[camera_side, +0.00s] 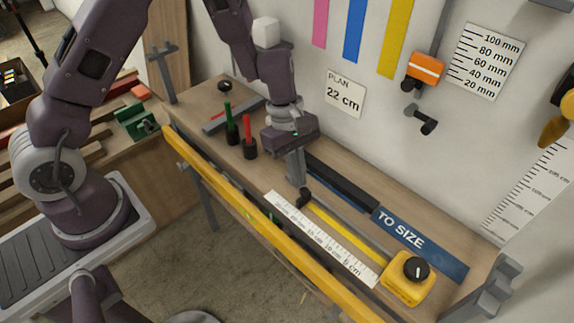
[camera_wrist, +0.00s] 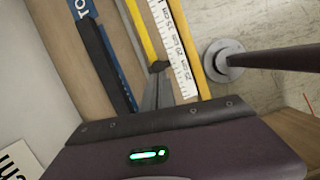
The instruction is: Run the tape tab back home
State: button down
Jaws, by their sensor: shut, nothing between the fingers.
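The yellow tape case (camera_side: 408,280) with a black knob sits at the bench's right end. Its yellow tape (camera_side: 345,233) is drawn out to the left and ends at a black tab (camera_side: 304,197). In the wrist view the tab (camera_wrist: 159,66) sits at the end of the tape (camera_wrist: 142,28). My gripper (camera_side: 297,182) is shut and empty, pointing down just beyond the tab, on the side away from the case. In the wrist view its fingers (camera_wrist: 157,92) reach close to the tab; I cannot tell if they touch it.
A white ruler (camera_side: 322,240) lies along the tape's front side. A dark bar (camera_side: 342,182) and a blue "TO SIZE" strip (camera_side: 420,245) lie behind it. Red (camera_side: 248,140) and green (camera_side: 229,125) posts stand to the left. A wall card (camera_side: 345,95) reads "PLAN 22 cm".

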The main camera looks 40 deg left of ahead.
jog(key=d, duration=2.2)
jog(key=shift+s, duration=0.1)
jog(key=shift+d, duration=0.1)
jog(key=a, duration=0.2)
jog(key=a+r, duration=0.1)
jog(key=a, duration=0.1)
jog(key=shift+w, duration=0.4)
jog(key=s+a+r+m, duration=0.1)
jog(key=a+r, duration=0.2)
jog(key=r, duration=0.3)
jog(key=a+r+m+t, duration=0.1)
jog(key=a+r, duration=0.2)
jog(key=r, duration=0.3)
jog(key=s+a+r+m, duration=0.1)
jog(key=a+r, duration=0.2)
jog(key=r, duration=0.3)
jog(key=s+a+r+m+t, duration=0.2)
jog(key=s+a+r+m, duration=0.3)
jog(key=s+a+r, duration=0.25)
jog(key=s+a+m+t+y, duration=0.3)
jog(key=s+a+m, duration=0.5)
jog(key=s+a, duration=0.2)
jog(key=shift+s+f, duration=0.35)
jog(key=shift+s, duration=0.9)
